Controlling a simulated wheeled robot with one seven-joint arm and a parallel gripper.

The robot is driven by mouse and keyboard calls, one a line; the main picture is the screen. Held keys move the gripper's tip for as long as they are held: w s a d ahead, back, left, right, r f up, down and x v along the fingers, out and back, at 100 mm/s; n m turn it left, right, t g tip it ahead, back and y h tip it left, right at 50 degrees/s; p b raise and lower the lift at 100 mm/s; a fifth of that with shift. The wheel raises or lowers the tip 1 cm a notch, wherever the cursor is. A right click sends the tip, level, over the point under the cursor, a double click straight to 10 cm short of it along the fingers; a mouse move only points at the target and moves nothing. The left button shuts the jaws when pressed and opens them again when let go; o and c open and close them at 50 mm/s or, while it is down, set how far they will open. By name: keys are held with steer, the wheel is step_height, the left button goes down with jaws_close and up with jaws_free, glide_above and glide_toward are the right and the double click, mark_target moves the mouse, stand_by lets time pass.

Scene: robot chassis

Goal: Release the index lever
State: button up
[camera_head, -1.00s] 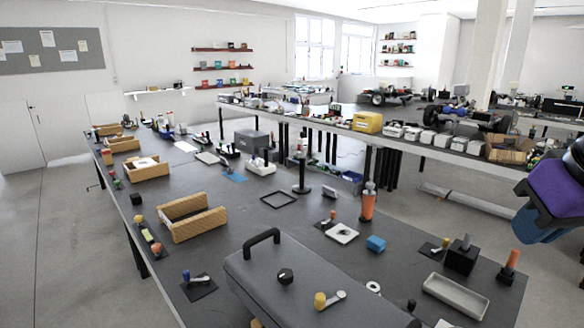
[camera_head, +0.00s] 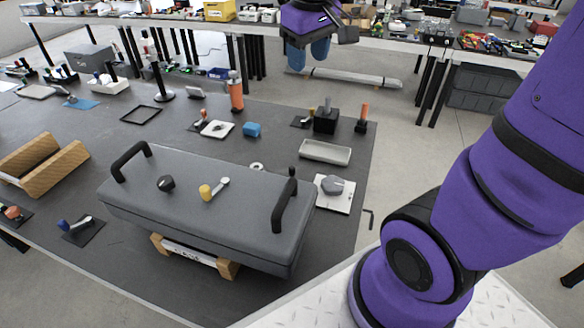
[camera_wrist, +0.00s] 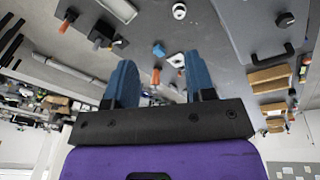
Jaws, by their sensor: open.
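On the grey box (camera_head: 215,205) in the head view lies a short metal lever with a yellow knob (camera_head: 206,192), with a black knob (camera_head: 166,183) to its left. Another lever, with a blue knob (camera_head: 64,225), sits on a dark plate at the bench's near left. A small lever on a dark plate (camera_head: 302,121) stands at the far right. I cannot tell which is the index lever. My gripper (camera_head: 308,55), with blue fingers, hangs beyond the bench's far edge. It is open and empty, its fingers apart in the wrist view (camera_wrist: 160,80), touching no lever.
The box has black handles (camera_head: 278,205) at its ends and rests on a wooden stand (camera_head: 228,269). A tray (camera_head: 325,152), a black block (camera_head: 325,122), an orange-handled tool (camera_head: 236,92) and a blue cube (camera_head: 252,129) stand behind it. A wooden cradle (camera_head: 45,165) is at left.

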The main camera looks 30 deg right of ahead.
steer(key=w+d+f+n+g, duration=0.1)
steer(key=w+f+g, duration=0.1)
steer(key=w+f, duration=0.55)
steer(key=n+g+h, duration=0.1)
steer(key=n+g, duration=0.1)
glide_above(292, 167)
steer(key=w+a, duration=0.1)
steer(key=a, duration=0.2)
steer(key=w+a+f+x, duration=0.1)
steer(key=w+a+x, duration=0.1)
steer(key=x, duration=1.2)
steer(key=shift+n+g+h, duration=0.3)
steer(key=shift+n+g, duration=0.5)
steer(key=shift+n, duration=0.1)
steer(key=d+f, duration=0.1)
steer(key=f, duration=0.6)
steer(key=d+f, duration=0.1)
steer(key=f, duration=0.7)
steer(key=d+f, duration=0.1)
steer(key=f, duration=0.6)
steer(key=shift+s+f, duration=0.25)
steer(key=shift+s, duration=0.05)
